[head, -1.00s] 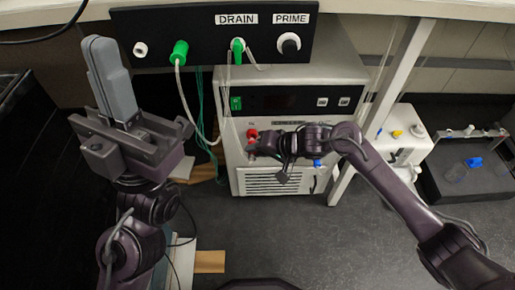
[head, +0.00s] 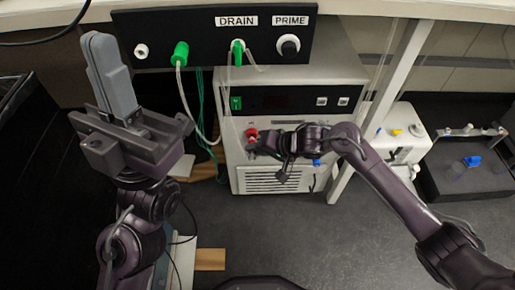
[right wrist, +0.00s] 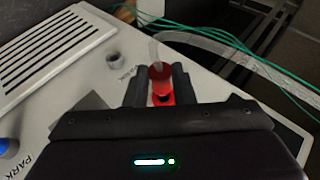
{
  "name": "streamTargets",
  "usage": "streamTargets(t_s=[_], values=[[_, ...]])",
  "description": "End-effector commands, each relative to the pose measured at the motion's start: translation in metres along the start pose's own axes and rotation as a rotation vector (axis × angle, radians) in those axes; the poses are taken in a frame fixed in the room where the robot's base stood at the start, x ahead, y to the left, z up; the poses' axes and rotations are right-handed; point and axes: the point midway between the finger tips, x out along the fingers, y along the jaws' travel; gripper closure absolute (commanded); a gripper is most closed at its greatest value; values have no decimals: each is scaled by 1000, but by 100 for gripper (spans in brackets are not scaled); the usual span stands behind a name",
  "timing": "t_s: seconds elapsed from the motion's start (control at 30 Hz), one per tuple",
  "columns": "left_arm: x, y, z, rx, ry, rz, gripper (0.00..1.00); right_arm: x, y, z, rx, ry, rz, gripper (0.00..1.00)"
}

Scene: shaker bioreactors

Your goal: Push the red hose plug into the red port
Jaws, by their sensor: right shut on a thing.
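The red hose plug (right wrist: 160,72), with a pale clear hose rising from it, sits between the two dark fingers of my right gripper (right wrist: 160,88) in the right wrist view. More red with a dark spot (right wrist: 163,98) shows just below it; I cannot tell whether this is the red port or how deep the plug sits. In the head view red shows at the plug (head: 252,134) on the front of the white unit (head: 235,152), where my right gripper (head: 256,145) is. My left gripper (head: 112,80) is raised at the left, away from the unit; its finger gap is hidden.
A black panel (head: 260,50) marked DRAIN and PRIME with green plugs is above the unit. Green tubes (right wrist: 225,22) run close behind the right gripper. A white post (head: 385,90) stands right of the unit. A second port (right wrist: 115,60) is beside the gripper.

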Motion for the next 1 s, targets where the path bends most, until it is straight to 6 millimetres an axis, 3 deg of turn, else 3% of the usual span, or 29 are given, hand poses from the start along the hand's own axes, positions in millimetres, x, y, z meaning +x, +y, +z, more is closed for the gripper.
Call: streamTargets(t_s=[1.0], values=[[15,0,-3,0,0,0,100,0,-1,-2,0,0,-1,100]])
